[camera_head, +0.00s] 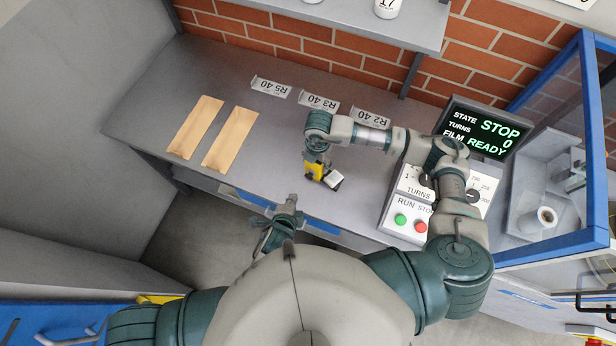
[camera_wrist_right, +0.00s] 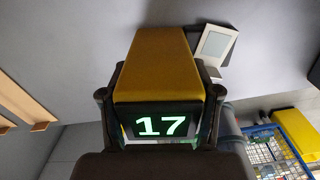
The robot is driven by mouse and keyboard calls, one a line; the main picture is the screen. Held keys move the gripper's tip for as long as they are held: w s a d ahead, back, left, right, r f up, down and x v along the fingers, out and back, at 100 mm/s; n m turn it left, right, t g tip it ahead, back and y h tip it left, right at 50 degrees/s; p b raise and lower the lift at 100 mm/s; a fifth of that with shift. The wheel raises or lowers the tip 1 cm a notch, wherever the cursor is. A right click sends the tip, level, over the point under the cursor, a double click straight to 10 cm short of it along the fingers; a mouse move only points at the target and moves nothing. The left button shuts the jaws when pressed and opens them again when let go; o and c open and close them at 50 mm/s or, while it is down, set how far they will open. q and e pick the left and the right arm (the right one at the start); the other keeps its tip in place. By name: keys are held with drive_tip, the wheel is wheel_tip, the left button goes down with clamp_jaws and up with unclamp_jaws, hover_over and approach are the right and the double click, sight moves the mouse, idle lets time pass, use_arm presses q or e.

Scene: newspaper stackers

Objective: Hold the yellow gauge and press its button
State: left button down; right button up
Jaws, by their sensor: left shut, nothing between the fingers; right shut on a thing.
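The yellow gauge (camera_head: 315,172) is between the fingers of my right gripper (camera_head: 319,160), just above the grey bench near its front edge. In the right wrist view the gauge (camera_wrist_right: 158,62) fills the middle, with a finger on each side. Its dark display shows a green 17. My right gripper is shut on it. I cannot make out the button. My left gripper (camera_head: 290,203) is shut and empty, below and to the left of the gauge, at the bench's front edge and clearly apart from the gauge.
A small white square item (camera_head: 333,179) is right beside the gauge. Two tan strips (camera_head: 213,135) lie on the bench's left. Printed labels (camera_head: 318,102) lie behind. A control box (camera_head: 408,207) with green and red buttons and a screen (camera_head: 483,133) reading STOP stand right. A blue-framed enclosure (camera_head: 555,245) is beyond.

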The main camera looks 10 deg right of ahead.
drive_tip(key=shift+s+f, duration=0.2)
drive_tip(key=shift+f, duration=0.1)
use_arm(q)
drive_tip(key=shift+w, duration=0.1)
use_arm(e)
drive_tip(key=o, duration=1.5)
drive_tip(key=shift+w, duration=0.1)
drive_tip(key=shift+w+r, duration=0.1)
drive_tip(key=shift+r, duration=0.6)
wheel_tip(320, 180, up, 11)
drive_tip(key=shift+w+f, duration=0.1)
drive_tip(key=shift+f, duration=0.05)
